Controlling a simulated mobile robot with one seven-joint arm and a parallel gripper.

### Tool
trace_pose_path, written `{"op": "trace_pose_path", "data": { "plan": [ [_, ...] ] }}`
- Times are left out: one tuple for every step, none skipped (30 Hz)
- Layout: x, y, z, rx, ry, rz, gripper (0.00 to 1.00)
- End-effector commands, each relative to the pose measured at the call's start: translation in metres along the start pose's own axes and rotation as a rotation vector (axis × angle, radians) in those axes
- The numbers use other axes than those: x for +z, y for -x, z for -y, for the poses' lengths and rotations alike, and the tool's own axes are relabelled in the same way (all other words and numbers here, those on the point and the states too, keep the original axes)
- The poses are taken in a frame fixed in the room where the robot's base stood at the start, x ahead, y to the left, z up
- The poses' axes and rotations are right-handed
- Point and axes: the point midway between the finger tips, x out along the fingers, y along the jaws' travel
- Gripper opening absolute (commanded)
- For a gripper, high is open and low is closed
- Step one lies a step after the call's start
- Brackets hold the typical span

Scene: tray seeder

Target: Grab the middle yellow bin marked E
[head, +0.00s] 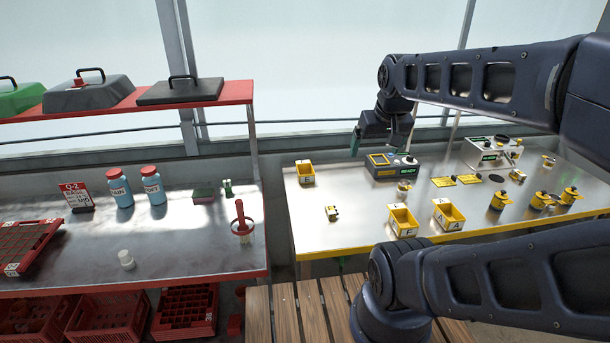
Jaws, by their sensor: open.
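Three yellow bins stand on the metal table at the right. The middle bin (403,221) is near the front edge; its white label is too small to read surely, E or F. A second bin (448,214) is just to its right, with a label like A. A third bin (305,173) is at the table's back left, its label also unclear. My gripper (382,143) hangs open and empty behind and above the bins, near the grey device, well apart from all three.
A red-edged bench (180,240) with bottles stands at the left. Wooden slats (310,310) lie in front.

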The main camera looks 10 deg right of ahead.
Motion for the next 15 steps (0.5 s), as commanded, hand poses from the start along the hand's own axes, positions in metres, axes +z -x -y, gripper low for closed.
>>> {"op": "trace_pose_path", "data": {
  "plan": [
    [-0.002, -0.001, 0.000, -0.001, 0.000, 0.001, 0.91],
    [-0.004, -0.001, 0.000, -0.002, 0.000, 0.002, 0.91],
    [-0.009, -0.002, 0.001, -0.003, 0.000, 0.002, 0.91],
    [-0.013, -0.004, 0.001, -0.004, 0.000, 0.003, 0.91],
    [-0.018, -0.005, 0.001, -0.006, 0.000, 0.003, 0.91],
    [-0.026, -0.008, 0.002, -0.008, 0.000, 0.005, 0.91],
    [-0.032, -0.011, 0.003, -0.010, 0.000, 0.006, 0.91],
    [-0.039, -0.013, 0.003, -0.012, -0.001, 0.006, 0.91],
    [-0.049, -0.017, 0.004, -0.014, -0.001, 0.007, 0.91],
    [-0.057, -0.021, 0.004, -0.016, -0.002, 0.008, 0.91],
    [-0.064, -0.024, 0.005, -0.018, -0.002, 0.008, 0.91],
    [-0.074, -0.029, 0.006, -0.020, -0.003, 0.009, 0.91],
    [-0.081, -0.032, 0.007, -0.022, -0.003, 0.008, 0.91],
    [-0.088, -0.036, 0.008, -0.023, -0.004, 0.009, 0.91],
    [-0.098, -0.042, 0.009, -0.025, -0.005, 0.010, 0.91]
  ]
}}
